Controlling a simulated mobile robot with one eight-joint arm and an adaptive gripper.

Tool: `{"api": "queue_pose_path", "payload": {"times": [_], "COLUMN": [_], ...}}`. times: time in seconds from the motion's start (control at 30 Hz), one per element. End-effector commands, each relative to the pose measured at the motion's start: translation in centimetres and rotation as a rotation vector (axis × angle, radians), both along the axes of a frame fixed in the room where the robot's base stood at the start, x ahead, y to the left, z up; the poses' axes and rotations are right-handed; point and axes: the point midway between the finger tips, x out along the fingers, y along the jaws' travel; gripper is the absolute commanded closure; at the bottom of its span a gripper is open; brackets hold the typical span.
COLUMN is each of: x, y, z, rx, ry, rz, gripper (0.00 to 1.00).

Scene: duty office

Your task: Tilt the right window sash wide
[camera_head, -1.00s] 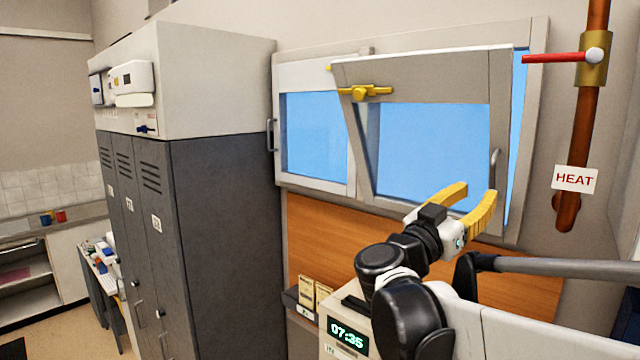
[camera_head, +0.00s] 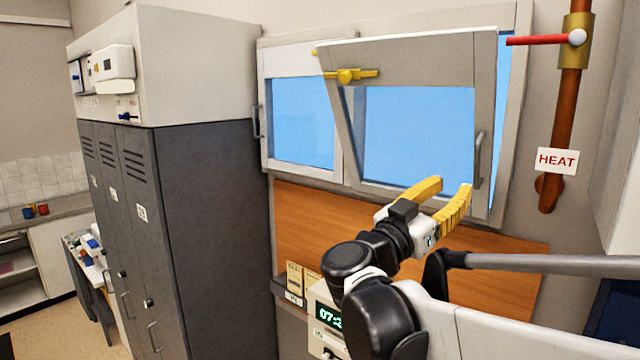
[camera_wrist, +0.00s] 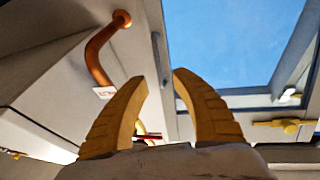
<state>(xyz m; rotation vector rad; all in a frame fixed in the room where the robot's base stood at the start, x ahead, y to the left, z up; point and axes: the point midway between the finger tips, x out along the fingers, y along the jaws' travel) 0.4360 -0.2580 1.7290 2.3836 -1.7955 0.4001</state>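The right window sash (camera_head: 487,110) is tilted inward at its top, standing out from the window frame (camera_head: 518,60). A yellow handle (camera_head: 350,75) sits on its upper left edge and lies level. A grey bar pull (camera_head: 478,160) is on its right side. My gripper (camera_head: 444,187) is open and empty, in front of the sash's lower part, left of and below the bar pull. In the wrist view my gripper's fingers (camera_wrist: 160,85) are spread with nothing between them. The sash's yellow handle also shows there (camera_wrist: 290,124).
The left sash (camera_head: 301,120) is closed beside it. Tall dark lockers (camera_head: 215,220) stand on the left. A brown pipe (camera_head: 562,110) with a red lever (camera_head: 535,40) and a HEAT sign (camera_head: 557,161) runs at the right.

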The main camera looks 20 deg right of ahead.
Motion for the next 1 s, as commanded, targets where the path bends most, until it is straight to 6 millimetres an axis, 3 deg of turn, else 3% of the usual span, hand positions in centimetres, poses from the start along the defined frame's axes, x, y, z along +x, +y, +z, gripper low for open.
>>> {"api": "queue_pose_path", "payload": {"times": [0.17, 0.4, 0.6, 1.0], "x": [-0.4, -1.7, -2.7, -3.1], "y": [1.8, 6.9, 10.0, 11.0], "z": [-0.5, -2.1, -3.1, -3.4], "rx": [0.001, 0.001, 0.0, 0.0], "ry": [0.0, -0.001, -0.001, 0.0], "rz": [0.004, 0.008, 0.003, 0.0], "gripper": [0.69, 0.69, 0.69, 0.69]}}
